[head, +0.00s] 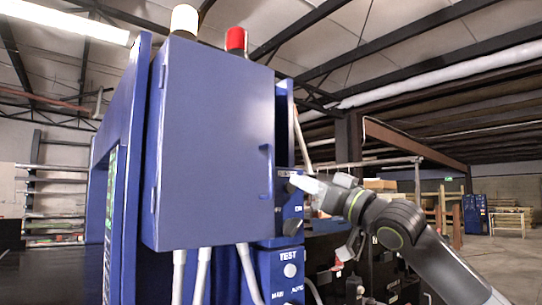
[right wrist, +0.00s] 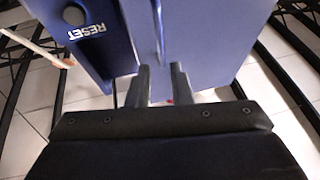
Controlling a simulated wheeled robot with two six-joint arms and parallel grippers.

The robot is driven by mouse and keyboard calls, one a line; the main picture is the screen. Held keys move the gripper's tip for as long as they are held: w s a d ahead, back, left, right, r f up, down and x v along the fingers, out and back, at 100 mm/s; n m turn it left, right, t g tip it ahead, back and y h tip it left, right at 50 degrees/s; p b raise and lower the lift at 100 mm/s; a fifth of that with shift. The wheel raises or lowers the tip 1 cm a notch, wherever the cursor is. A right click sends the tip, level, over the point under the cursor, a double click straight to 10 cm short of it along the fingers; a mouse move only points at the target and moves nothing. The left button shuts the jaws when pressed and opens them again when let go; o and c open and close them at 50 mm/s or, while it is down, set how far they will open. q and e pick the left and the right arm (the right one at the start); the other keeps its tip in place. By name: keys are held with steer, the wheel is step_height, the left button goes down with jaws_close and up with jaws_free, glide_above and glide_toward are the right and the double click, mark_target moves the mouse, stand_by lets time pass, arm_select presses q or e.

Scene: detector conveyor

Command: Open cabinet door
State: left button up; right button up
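The blue cabinet door (head: 212,140) faces me in the head view and looks closed, with hinges along its left edge. Its blue vertical bar handle (head: 267,172) is near the right edge. My right gripper (head: 297,183) is just right of the handle in the head view, its pale fingertips pointing left towards it. In the right wrist view my right gripper (right wrist: 160,72) has its two dark fingers apart, close to blue surfaces. A narrow blue strip (right wrist: 158,30) lies ahead of the gap; I cannot tell whether it is the handle. My left gripper is not in view.
A blue control panel with TEST lettering (head: 290,254) stands below and right of the door. A RESET label (right wrist: 87,30) shows beside the fingers in the wrist view. White pipes (head: 202,275) run below the cabinet. White and red lamps (head: 236,40) stand on top.

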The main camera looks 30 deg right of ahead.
mark_target(272, 168)
steer(key=p+x, duration=0.6)
steer(key=x, duration=0.3)
steer(key=shift+r, duration=0.2)
steer(key=shift+w+a+r, duration=0.1)
steer(key=shift+w+a, duration=0.1)
steer(key=shift+w, duration=0.35)
jaws_close()
